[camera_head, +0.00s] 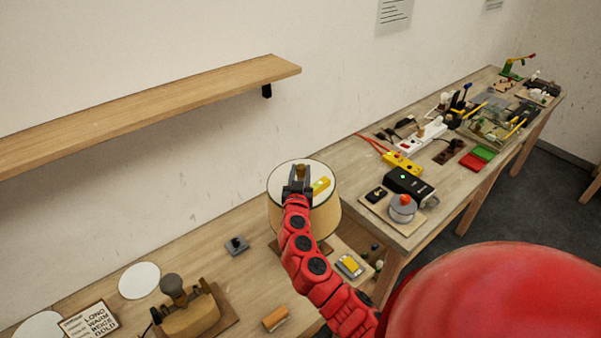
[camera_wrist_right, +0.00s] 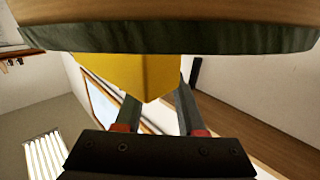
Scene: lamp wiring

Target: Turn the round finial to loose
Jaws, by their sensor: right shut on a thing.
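The lamp's drum shade (camera_head: 322,217) is cream with a white top and a dark rim, standing on the bench. My right gripper (camera_head: 300,178) is over the top of the shade, shut on a small brass-coloured piece, the finial (camera_head: 301,170), which is mostly hidden by the jaws. A yellow block (camera_head: 321,187) sits on the shade's top just right of the gripper. In the right wrist view the yellow block (camera_wrist_right: 125,72) hides my fingertips, and the finial cannot be made out. My left gripper is not in view.
A second lamp base (camera_head: 188,310) stands at the lower left by a word card (camera_head: 88,319) and a white disc (camera_head: 139,281). A wall shelf (camera_head: 150,105) juts out at left. The right table holds a power strip (camera_head: 422,137) and a grey-domed device (camera_head: 403,209).

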